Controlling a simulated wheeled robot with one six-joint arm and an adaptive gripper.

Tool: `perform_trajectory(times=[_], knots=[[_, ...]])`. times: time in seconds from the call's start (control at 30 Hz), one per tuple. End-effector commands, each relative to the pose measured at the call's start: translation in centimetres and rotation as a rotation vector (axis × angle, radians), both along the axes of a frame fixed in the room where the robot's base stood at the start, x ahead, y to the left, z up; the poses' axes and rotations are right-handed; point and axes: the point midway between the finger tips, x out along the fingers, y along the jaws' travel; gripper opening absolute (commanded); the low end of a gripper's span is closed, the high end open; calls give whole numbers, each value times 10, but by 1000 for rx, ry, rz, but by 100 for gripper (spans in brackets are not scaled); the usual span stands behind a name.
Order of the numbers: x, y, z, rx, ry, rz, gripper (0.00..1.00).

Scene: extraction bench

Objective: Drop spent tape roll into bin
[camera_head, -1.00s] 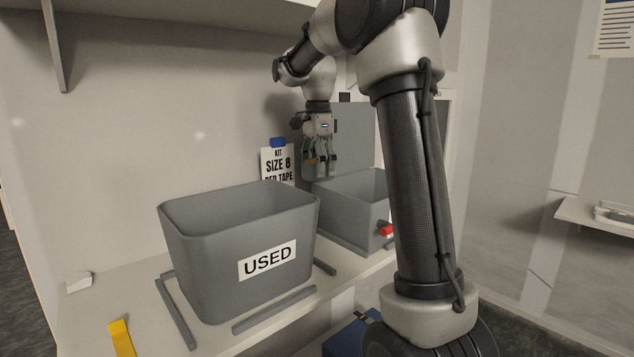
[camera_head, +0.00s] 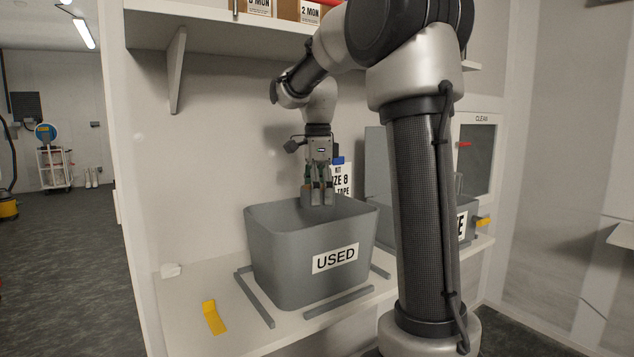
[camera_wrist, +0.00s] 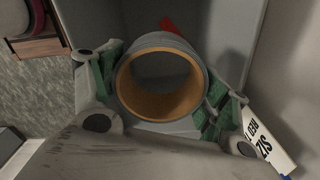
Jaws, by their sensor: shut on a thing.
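A tape roll (camera_wrist: 160,82) with a grey outside and an orange-tan core fills the middle of the wrist view. My gripper (camera_wrist: 158,95) is shut on it, with green finger pads on its left and right sides. In the head view my gripper (camera_head: 320,198) points down at the back of the opening of a grey bin labelled USED (camera_head: 290,255).
A second grey bin (camera_head: 466,215) stands to the right, partly behind my arm. A kit sign (camera_head: 342,180) is behind the USED bin. Dark rails (camera_head: 338,302) lie around the USED bin. Yellow tape (camera_head: 214,317) lies at the bench's front left. A shelf (camera_head: 210,18) is overhead.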

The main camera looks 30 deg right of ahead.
Motion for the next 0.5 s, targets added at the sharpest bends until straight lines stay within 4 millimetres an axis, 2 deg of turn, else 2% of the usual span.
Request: perform_trajectory(times=[0.2,0.5], knots=[[0,0,-19,0,0,1,57],[0,0,-22,0,0,1,57]])
